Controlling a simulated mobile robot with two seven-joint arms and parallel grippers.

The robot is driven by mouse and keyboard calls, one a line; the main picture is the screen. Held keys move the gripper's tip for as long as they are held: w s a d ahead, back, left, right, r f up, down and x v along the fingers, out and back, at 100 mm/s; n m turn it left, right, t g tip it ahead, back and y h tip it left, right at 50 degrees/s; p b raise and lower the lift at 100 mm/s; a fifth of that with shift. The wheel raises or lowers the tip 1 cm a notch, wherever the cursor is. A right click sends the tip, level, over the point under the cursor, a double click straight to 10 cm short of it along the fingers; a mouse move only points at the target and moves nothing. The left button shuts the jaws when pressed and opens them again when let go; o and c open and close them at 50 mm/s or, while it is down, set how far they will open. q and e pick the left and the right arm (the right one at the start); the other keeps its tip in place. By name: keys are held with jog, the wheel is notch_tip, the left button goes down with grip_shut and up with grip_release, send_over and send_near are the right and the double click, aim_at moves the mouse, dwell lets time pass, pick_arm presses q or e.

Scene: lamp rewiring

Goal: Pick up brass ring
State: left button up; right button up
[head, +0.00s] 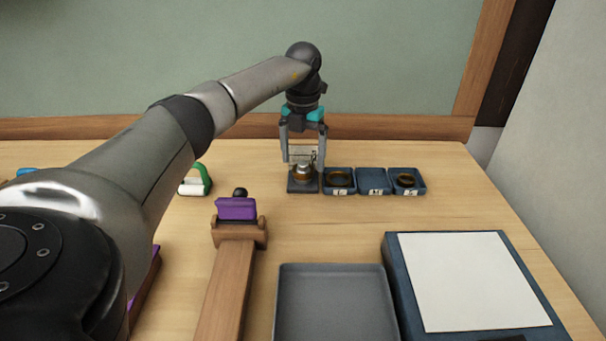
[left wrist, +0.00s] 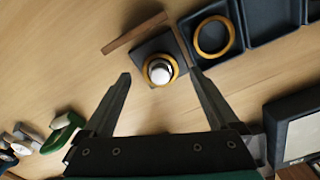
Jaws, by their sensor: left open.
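A brass ring (left wrist: 148,76) sits around a silver-white knob on a dark square base (head: 304,187); in the head view it shows as a brown band low on the knob (head: 302,167). A second brass ring (left wrist: 197,40) lies in the dark compartment beside the base, also visible in the head view (head: 340,186). A smaller-looking ring (head: 406,181) lies in the rightmost compartment. My left gripper (head: 303,162) is open and points down over the base. In the left wrist view its fingertips (left wrist: 158,73) lie on either side of the ringed knob, empty. My right gripper is not seen.
The middle compartment (head: 374,182) holds no visible ring. A grey tray (head: 335,300) and a blue-framed white panel (head: 465,280) lie in front. A wooden stand with a purple block (head: 237,209) and a green-handled item (head: 197,180) are left. Bare table (head: 450,205) lies right.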

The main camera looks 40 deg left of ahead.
pick_arm(q)
notch_tip(320, 180, down, 2)
jog(key=shift+f, duration=0.1)
grip_shut()
dwell(0.7)
jog(key=shift+r, duration=0.25)
